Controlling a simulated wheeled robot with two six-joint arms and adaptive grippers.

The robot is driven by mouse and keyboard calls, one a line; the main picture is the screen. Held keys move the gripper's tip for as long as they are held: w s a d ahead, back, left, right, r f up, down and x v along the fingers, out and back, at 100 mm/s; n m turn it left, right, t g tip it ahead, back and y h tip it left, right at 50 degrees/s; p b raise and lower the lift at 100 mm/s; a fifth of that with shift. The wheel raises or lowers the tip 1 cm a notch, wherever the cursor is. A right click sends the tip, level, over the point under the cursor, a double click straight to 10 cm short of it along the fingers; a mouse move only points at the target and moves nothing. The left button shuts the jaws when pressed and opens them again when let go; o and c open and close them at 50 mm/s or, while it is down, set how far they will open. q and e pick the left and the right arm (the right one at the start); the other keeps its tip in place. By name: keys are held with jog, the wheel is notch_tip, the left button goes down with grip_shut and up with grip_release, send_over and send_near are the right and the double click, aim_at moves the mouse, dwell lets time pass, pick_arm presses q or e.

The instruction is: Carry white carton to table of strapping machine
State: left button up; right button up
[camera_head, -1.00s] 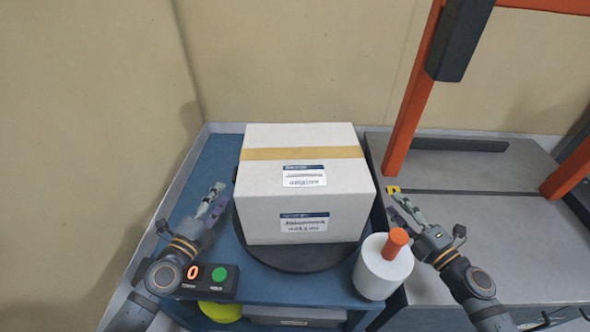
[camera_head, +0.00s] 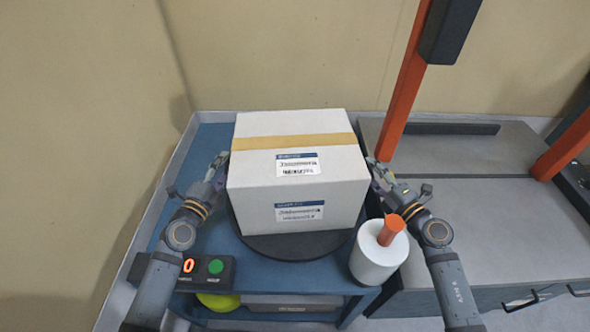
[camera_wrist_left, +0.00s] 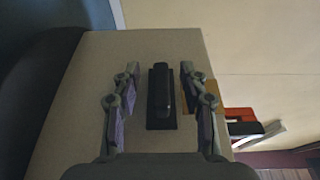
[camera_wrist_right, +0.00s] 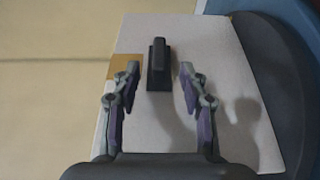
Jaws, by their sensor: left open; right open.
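The white carton (camera_head: 297,180) sits upright on a dark round turntable (camera_head: 290,247), with tan tape across its top and labels on its top and front. My left gripper (camera_head: 222,160) is open at the carton's left side. In the left wrist view its open fingers (camera_wrist_left: 160,95) flank a black handle (camera_wrist_left: 162,97) on the carton's side. My right gripper (camera_head: 373,165) is open close to the carton's right side. In the right wrist view its open fingers (camera_wrist_right: 160,82) point at another black handle (camera_wrist_right: 158,65). The strapping machine's grey table (camera_head: 450,200) lies to the right.
The strapping machine's orange posts (camera_head: 405,95) rise from its table. A white roll (camera_head: 378,262) with an orange core stands at the turntable's front right. A control box (camera_head: 205,270) with a green button sits at front left. The grey table top is clear between the posts and front edge.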

pick_arm(q)
jog(key=shift+x, duration=1.65)
pick_arm(e)
jog(key=shift+x, duration=1.65)
pick_arm(q)
grip_shut()
pick_arm(e)
grip_shut()
